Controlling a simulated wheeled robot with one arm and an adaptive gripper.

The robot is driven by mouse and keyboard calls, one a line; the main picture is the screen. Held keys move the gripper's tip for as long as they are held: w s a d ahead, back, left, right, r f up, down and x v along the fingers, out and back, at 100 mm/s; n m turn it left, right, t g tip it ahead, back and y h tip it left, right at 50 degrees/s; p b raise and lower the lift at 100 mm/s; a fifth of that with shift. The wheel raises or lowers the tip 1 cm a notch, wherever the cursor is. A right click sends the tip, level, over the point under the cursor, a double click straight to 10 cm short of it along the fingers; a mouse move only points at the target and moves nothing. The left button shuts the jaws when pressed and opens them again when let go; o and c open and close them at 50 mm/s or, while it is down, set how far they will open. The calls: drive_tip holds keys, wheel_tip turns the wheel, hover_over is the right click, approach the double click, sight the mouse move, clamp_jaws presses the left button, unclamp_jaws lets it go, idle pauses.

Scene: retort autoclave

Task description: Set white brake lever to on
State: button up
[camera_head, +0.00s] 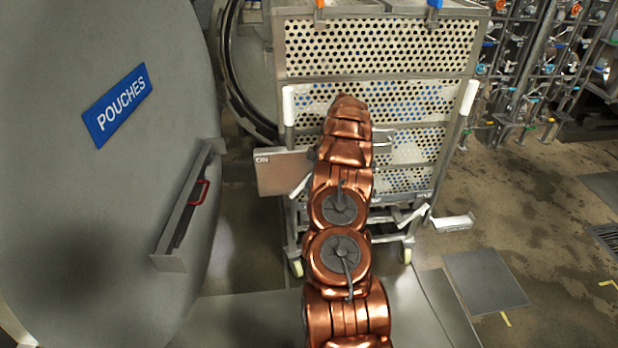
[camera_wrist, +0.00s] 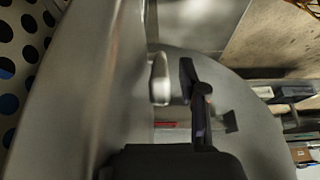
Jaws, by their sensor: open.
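White levers (camera_head: 411,215) also show low on the cart's right side. In the head view my gripper is hidden behind my copper-coloured arm, in front of the cart. In the wrist view my gripper (camera_wrist: 190,82) is black and open, with one finger clearly seen. A white rounded piece (camera_wrist: 160,80) is close beside that fingertip; I cannot tell whether it touches or which lever or handle it is.
The perforated cart (camera_head: 380,50) has white upright handles (camera_head: 469,97) and stands before the round vessel opening. Pipework (camera_head: 540,70) stands at the back right. Wet floor (camera_head: 530,190) is open on the right.

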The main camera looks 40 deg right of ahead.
drive_tip(key=shift+a+f, duration=0.1)
drive_tip(key=shift+f, duration=0.25)
clamp_jaws()
idle(0.5)
